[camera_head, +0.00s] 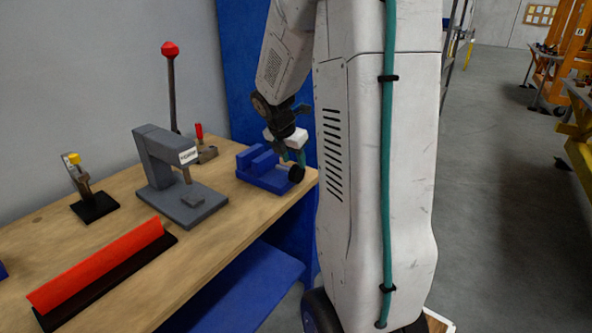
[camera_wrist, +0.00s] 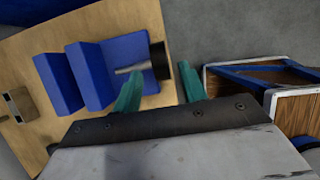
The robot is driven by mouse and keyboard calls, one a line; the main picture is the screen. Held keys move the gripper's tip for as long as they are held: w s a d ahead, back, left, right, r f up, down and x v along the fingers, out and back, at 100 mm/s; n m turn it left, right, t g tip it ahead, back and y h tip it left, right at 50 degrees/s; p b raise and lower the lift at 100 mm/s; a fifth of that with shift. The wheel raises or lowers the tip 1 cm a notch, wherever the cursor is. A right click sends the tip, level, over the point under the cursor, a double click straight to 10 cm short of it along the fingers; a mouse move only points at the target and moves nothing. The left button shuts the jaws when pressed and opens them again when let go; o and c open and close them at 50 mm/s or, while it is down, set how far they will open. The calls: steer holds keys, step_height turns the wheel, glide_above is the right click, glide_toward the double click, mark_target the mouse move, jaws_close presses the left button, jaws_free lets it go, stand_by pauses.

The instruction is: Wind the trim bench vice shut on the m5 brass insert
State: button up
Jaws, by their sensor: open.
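The blue bench vice (camera_head: 262,178) stands at the right end of the wooden workbench. In the wrist view the blue vice (camera_wrist: 124,58) shows two upright blue jaws with a gap between them, a short grey metal screw, and a round black knob (camera_wrist: 159,61) at its outer end. My gripper (camera_wrist: 160,82) is open, its two teal fingers apart on either side of the knob; I cannot tell whether they touch it. In the head view my gripper (camera_head: 292,158) is just above the black knob (camera_head: 296,173). I cannot make out a brass insert in either view.
The workbench (camera_head: 110,205) also carries a grey press (camera_head: 160,160) with a red-knobbed lever (camera_head: 171,70), a small red-handled clamp (camera_head: 201,145), a yellow-tipped clamp (camera_head: 80,185) and a long red bar (camera_head: 95,265) on a black base. A blue panel stands behind the vice.

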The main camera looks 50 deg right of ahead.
mark_target(296, 166)
steer(key=x, duration=0.5)
steer(key=shift+f, duration=0.3)
jaws_close()
